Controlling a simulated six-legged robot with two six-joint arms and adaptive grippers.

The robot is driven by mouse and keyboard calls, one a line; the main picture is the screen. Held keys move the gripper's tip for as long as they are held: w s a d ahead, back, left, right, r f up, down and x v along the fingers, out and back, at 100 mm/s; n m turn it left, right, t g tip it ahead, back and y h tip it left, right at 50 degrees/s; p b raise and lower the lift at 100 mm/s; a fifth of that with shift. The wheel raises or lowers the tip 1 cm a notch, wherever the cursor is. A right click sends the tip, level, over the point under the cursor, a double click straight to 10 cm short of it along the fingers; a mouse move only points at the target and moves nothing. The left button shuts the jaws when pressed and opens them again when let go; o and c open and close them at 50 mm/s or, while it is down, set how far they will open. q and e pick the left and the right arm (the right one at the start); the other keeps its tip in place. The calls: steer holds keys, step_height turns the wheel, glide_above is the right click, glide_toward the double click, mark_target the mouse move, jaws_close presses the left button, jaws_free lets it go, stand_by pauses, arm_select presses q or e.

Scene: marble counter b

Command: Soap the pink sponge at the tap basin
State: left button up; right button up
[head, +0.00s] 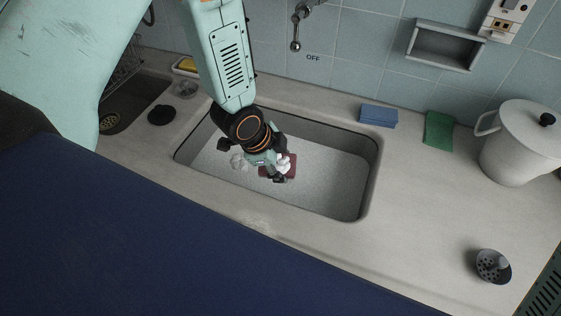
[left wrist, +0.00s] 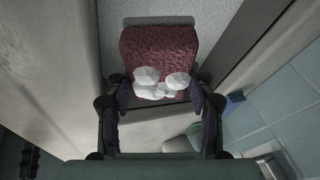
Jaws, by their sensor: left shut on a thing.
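The pink sponge (head: 291,168) is in my left gripper (head: 279,167), over the sink basin (head: 335,188). In the left wrist view the sponge (left wrist: 160,50) sits between the two fingers of the left gripper (left wrist: 158,92), which is shut on it. White foam (left wrist: 160,84) covers part of the sponge's near face. The tap (head: 296,40) is on the tiled wall behind the basin, above an "OFF" label. My right gripper is not in view.
A blue sponge (head: 379,115) and a green cloth (head: 438,131) lie behind and right of the basin. A white lidded pot (head: 522,150) stands at the right. A perforated grey cup (head: 493,266) is at the front right. A black disc (head: 162,115) lies left of the basin.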

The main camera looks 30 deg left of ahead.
arm_select(q)
steer(key=shift+r, duration=0.1)
steer(key=shift+r+p, duration=2.35)
steer(key=shift+r, duration=0.15)
steer(key=shift+f, duration=0.1)
